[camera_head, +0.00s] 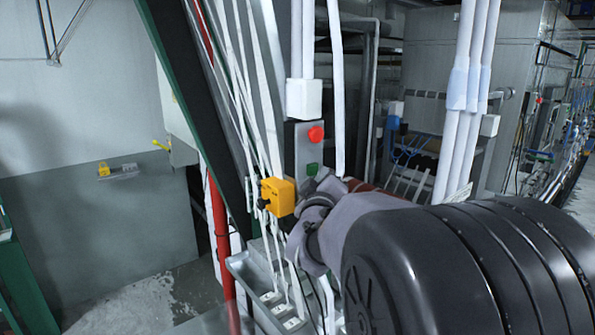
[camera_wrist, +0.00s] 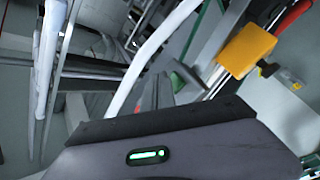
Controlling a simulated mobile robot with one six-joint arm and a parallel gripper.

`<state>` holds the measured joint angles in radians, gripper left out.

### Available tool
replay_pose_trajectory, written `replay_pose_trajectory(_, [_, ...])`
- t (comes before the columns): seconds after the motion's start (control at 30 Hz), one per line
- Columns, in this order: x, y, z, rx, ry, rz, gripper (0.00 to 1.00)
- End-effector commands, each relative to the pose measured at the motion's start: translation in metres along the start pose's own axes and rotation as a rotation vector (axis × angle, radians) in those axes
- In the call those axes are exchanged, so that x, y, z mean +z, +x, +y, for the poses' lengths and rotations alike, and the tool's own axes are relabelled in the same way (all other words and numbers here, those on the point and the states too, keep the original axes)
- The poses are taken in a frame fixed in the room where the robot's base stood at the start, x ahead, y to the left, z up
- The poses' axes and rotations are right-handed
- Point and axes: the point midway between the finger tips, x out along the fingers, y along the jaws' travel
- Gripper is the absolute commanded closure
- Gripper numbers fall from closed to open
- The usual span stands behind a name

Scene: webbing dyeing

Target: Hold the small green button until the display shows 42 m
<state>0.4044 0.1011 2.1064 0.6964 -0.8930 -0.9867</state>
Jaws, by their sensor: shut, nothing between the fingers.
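The small green button (camera_head: 312,169) sits low on a grey upright control panel (camera_head: 304,150), below a red button (camera_head: 316,133). My gripper (camera_wrist: 165,122) shows as a dark grey body with a lit green strip across the bottom of the wrist view. It is shut and empty. No display reading can be made out in either view.
The yellow box also shows in the wrist view (camera_wrist: 246,50). White webbing strands (camera_head: 262,110) hang left of the panel, beside a red pipe (camera_head: 220,235). Thick white bands (camera_head: 463,90) run at right. A metal tray (camera_head: 245,268) lies below.

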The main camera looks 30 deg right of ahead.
Motion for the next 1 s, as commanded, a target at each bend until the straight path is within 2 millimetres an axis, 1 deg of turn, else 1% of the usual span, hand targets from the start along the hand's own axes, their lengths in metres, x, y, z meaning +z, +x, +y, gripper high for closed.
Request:
replay_pose_trajectory(0.37, [-0.0042,0.006,-0.0048,0.0,0.0,0.0,1.0])
replay_pose_trajectory(1.0, [-0.0061,0.0087,-0.0065,0.0,0.0,0.0,1.0])
